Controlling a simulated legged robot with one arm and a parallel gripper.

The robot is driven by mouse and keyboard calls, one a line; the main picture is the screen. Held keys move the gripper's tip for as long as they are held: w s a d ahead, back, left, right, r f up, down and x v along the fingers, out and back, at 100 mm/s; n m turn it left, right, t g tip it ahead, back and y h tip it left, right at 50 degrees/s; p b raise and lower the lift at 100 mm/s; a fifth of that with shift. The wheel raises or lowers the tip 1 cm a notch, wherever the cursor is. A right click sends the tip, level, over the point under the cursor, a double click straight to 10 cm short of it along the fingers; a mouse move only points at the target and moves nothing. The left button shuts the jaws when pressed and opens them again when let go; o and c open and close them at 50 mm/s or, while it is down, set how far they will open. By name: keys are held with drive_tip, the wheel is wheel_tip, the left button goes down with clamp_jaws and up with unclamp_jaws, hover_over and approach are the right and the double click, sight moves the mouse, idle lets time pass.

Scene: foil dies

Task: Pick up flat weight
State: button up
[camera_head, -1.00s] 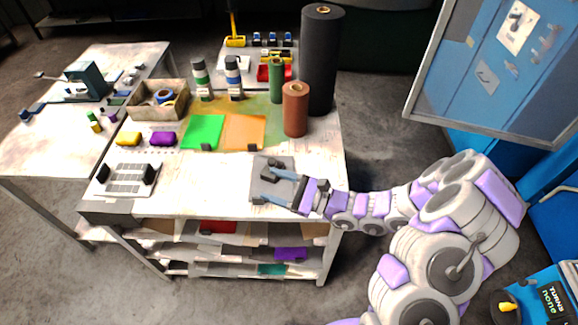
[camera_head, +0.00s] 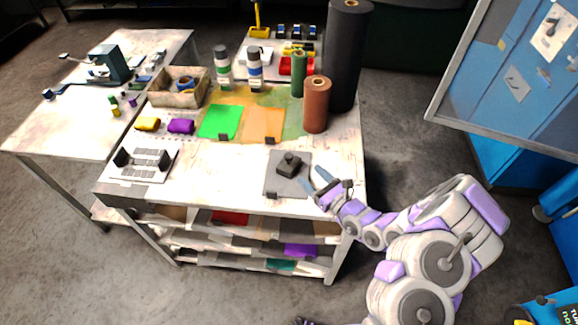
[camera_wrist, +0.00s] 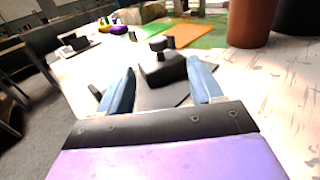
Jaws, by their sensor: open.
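The flat weight (camera_head: 289,165) is a dark block with a knob on top. It sits on a grey sheet (camera_head: 275,183) near the right front of the table. In the wrist view the weight (camera_wrist: 163,72) is ahead of my gripper (camera_wrist: 162,85), between the lines of its two blue fingers and apart from them. In the head view my gripper (camera_head: 314,181) is at the right edge of the table, to the right of the weight. The gripper is open and empty.
A brown roll (camera_head: 317,105) and a tall black roll (camera_head: 347,60) stand behind the weight. Green (camera_head: 220,121) and orange (camera_head: 263,124) sheets lie further back. A die holder (camera_head: 142,163) is at the left front. The tabletop between it and the grey sheet is clear.

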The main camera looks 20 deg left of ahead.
sight(292, 158)
drive_tip(key=b+x, duration=0.1)
drive_tip(key=x, duration=0.4)
drive_tip(key=shift+b+x, duration=0.8)
drive_tip(key=shift+x, duration=1.9)
drive_tip(key=shift+s+a+r, duration=0.1)
drive_tip(key=shift+r, duration=0.05)
drive_tip(key=shift+c, duration=0.2)
drive_tip(key=c, duration=0.3)
clamp_jaws()
